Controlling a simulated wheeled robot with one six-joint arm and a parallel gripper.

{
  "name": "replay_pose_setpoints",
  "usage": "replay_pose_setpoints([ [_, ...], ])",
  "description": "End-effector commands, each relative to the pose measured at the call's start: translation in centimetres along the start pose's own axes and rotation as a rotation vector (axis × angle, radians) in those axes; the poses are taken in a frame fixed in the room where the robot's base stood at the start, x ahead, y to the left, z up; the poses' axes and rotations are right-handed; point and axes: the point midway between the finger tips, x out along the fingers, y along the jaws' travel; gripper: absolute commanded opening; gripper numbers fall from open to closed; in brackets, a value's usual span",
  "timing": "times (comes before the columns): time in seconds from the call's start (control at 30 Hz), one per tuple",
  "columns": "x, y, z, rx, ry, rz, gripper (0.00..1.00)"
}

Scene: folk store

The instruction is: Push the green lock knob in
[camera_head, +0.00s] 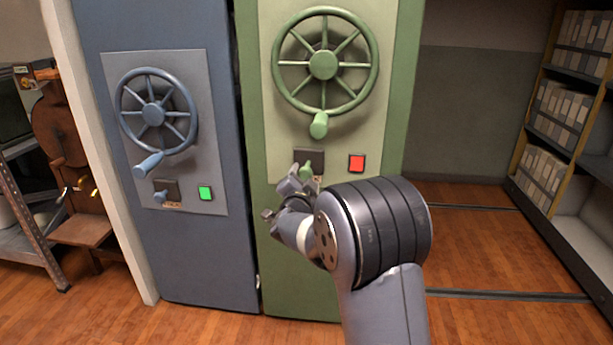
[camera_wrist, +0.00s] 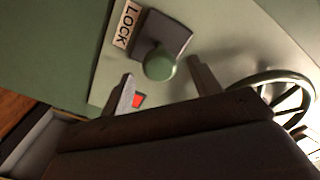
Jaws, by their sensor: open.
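The green lock knob (camera_head: 306,169) sits on a dark square plate (camera_head: 316,155) on the green cabinet's pale panel, below its handwheel. In the wrist view the round green knob (camera_wrist: 160,67) stands out from its dark plate (camera_wrist: 167,35), beside a label reading LOCK (camera_wrist: 127,23). My gripper (camera_head: 291,184) is at the knob in the head view, partly overlapping it. In the wrist view my gripper (camera_wrist: 160,88) is open, with one finger on each side below the knob. I see nothing held. I cannot tell whether it touches the knob.
A red square light (camera_head: 356,163) is right of the knob. The green handwheel (camera_head: 323,65) with its crank handle hangs above. A blue cabinet (camera_head: 93,25) with its own wheel, knob and green light (camera_head: 205,193) stands left. Shelves of boxes (camera_head: 567,122) stand right, with open floor between.

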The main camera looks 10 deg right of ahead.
Motion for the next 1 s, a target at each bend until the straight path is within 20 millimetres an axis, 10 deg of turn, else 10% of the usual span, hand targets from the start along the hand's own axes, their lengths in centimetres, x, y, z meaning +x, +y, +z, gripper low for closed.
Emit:
replay_pose_setpoints([
  [0.67, 3.4, 0.0, 0.0, 0.000, -0.001, 0.000, 0.59],
  [1.0, 3.4, 0.0, 0.0, 0.000, -0.001, 0.000, 0.31],
])
